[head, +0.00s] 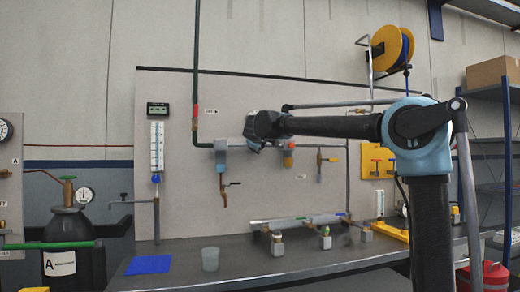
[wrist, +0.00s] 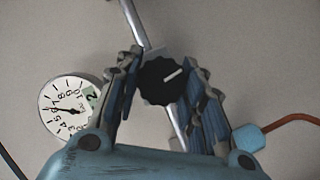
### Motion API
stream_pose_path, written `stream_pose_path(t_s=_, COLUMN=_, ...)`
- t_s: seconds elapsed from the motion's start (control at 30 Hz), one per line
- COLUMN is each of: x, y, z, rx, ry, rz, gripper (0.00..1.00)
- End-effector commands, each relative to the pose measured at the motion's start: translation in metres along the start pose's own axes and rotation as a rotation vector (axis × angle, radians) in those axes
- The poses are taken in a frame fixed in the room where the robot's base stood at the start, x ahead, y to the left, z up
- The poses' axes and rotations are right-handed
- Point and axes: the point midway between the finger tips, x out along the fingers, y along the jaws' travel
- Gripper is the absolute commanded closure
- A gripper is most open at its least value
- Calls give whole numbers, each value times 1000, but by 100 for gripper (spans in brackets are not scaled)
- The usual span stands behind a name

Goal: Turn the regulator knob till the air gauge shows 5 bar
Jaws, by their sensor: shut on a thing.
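The black regulator knob (wrist: 158,80), with a white pointer line, sits between the two fingers of my gripper (wrist: 162,88) in the wrist view. The fingers are shut on it from both sides. The line points up and to the right. A round white air gauge (wrist: 68,108) is just left of the left finger and looks turned on its side. Its needle points left, seemingly near 6, but the figures are too small to read exactly. In the head view my gripper (head: 252,143) is at the back panel and hides the knob and this gauge.
The panel (head: 330,195) carries pipes and valves on both sides of my gripper. The bench below holds a grey cup (head: 210,258), a blue mat (head: 148,264) and a manifold (head: 298,223). A black gas cylinder (head: 68,240) with another gauge (head: 85,195) stands at left.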

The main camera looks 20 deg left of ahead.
Motion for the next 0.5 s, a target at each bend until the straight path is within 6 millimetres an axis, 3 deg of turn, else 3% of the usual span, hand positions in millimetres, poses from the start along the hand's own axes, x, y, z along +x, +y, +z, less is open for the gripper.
stream_pose_path(t_s=0.5, x=0, y=-2, z=2, rx=-280, ry=-2, rz=115, gripper=88)
